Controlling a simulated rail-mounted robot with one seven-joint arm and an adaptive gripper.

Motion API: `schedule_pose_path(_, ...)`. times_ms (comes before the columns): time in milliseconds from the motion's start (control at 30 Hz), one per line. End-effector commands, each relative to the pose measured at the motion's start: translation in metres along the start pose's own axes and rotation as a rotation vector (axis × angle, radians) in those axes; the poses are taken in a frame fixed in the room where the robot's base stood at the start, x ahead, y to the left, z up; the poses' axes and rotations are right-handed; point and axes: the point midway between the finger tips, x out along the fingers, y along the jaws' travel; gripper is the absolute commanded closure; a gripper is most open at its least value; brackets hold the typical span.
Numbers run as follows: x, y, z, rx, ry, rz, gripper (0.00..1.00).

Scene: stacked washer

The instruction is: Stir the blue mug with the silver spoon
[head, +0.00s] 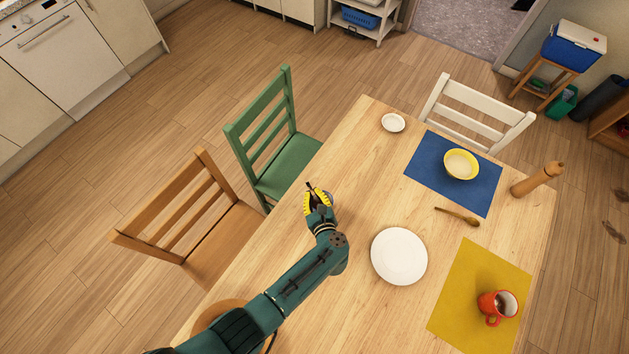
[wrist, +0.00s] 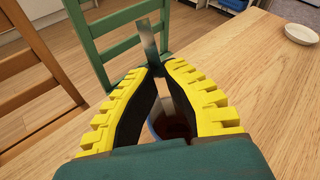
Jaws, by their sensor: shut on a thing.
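My gripper (head: 318,194) is over the left edge of the table, near the green chair. In the wrist view its yellow-ridged fingers (wrist: 158,72) are closed on the silver spoon (wrist: 149,42). One end of the spoon sticks up past the fingertips, and the rest runs down between the fingers. Below, between the fingers, a bluish mug (wrist: 156,126) with dark brown contents shows in part. The spoon's lower part overlaps the mug's opening; I cannot tell how deep it reaches. In the head view the mug is mostly hidden behind my gripper.
A white plate (head: 399,257) lies right of my arm.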

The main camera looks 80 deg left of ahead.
Motion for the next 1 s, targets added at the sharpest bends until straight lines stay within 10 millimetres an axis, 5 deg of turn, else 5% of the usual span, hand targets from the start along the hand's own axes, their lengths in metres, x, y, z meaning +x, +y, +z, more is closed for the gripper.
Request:
schedule_pose_path(267, 0.0, -0.001, 0.005, -0.001, -0.001, 0.0, 1.0)
schedule_pose_path(1000, -0.001, -0.001, 0.072, 0.0, -0.002, 0.001, 1.0)
